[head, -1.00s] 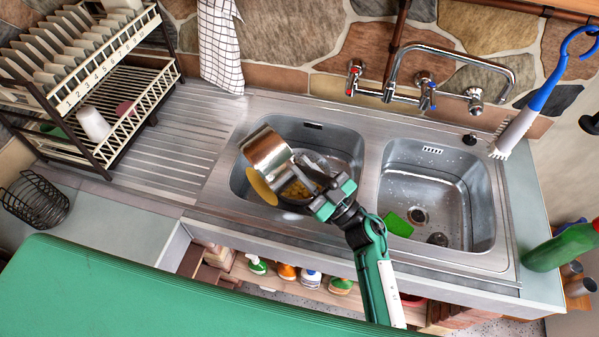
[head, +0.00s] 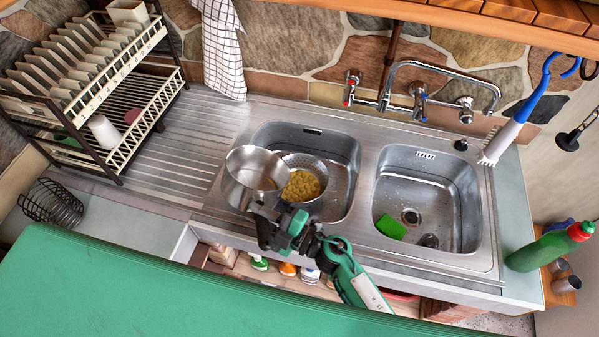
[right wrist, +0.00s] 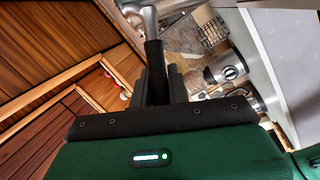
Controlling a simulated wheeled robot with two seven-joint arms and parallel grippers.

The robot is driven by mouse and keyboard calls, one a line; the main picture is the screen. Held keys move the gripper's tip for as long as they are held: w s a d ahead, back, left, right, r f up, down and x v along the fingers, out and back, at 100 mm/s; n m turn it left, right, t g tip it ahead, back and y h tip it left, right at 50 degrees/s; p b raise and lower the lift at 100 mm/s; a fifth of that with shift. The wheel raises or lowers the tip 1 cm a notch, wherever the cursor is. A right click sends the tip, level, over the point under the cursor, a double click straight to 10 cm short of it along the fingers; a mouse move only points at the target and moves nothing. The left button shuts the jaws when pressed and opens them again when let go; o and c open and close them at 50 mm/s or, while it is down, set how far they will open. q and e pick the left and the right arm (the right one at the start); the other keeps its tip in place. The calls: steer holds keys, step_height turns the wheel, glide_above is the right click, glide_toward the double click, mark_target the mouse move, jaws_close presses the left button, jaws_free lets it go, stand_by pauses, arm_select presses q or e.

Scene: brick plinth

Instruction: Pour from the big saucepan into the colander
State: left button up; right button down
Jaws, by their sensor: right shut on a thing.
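The big saucepan (head: 250,178) is a shiny steel pot over the left part of the left sink basin in the head view. It stands roughly upright with its opening up, and its inside looks mostly bare. My right gripper (head: 264,218) is shut on its handle, at the near side of the pot. The right wrist view shows the dark handle (right wrist: 153,58) between the fingers. The colander (head: 322,170) sits in the left basin just right of the saucepan and holds yellow pieces (head: 302,185). The saucepan hides its left edge. My left gripper is not in view.
The right basin (head: 440,190) holds a green sponge (head: 391,227). The tap (head: 420,85) rises behind the basins. A dish rack (head: 120,110) stands at the left, and a green bottle (head: 545,250) at the right. The ribbed drainboard (head: 190,150) is clear.

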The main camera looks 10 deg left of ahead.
steer(key=s+a+f+n+h+p, duration=0.2)
steer(key=s+a+f+n+p, duration=0.1)
steer(key=s+a+n+p, duration=0.1)
steer(key=shift+s+f+n, duration=0.25)
steer(key=shift+n, duration=0.15)
